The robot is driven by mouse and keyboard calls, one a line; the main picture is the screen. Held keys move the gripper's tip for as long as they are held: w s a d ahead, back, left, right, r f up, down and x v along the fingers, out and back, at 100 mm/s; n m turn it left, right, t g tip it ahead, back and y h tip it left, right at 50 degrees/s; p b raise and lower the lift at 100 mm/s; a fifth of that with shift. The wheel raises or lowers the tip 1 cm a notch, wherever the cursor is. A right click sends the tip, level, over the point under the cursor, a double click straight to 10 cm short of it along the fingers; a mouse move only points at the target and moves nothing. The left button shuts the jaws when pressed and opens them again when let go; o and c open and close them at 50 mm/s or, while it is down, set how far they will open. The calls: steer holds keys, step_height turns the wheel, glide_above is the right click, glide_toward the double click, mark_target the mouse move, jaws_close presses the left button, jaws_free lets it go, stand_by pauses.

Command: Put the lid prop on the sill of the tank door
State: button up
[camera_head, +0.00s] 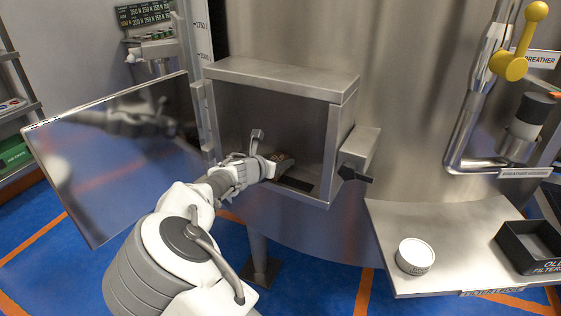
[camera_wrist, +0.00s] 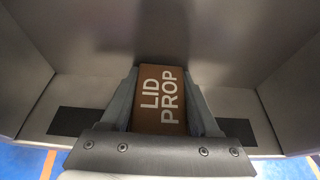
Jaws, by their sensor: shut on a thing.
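The lid prop (camera_wrist: 160,97), a brown block with white "LID PROP" lettering, is between the two fingers of my gripper (camera_wrist: 162,92) in the wrist view. My gripper is shut on it. In the head view my gripper (camera_head: 284,166) reaches into the box-like opening of the tank door, low near its floor. The sill (camera_wrist: 85,92) is the metal ledge in the opening, with dark patches (camera_wrist: 70,121) to either side of the gripper. I cannot tell whether the prop touches the sill. The tank door (camera_head: 115,160) is swung open to the left.
Metal side walls (camera_wrist: 22,75) close in on both sides of the opening. A latch block (camera_head: 357,155) juts out at its right. A steel shelf (camera_head: 440,235) at the right holds a round white tin (camera_head: 415,256) and a black tray (camera_head: 530,247).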

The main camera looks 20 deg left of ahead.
steer(key=shift+f, duration=0.1)
steer(key=o, duration=1.5)
steer(key=shift+c, duration=0.2)
steer(key=shift+s, duration=0.1)
steer(key=p+v, duration=0.1)
steer(key=v, duration=1.1)
steer(key=shift+p, duration=0.4)
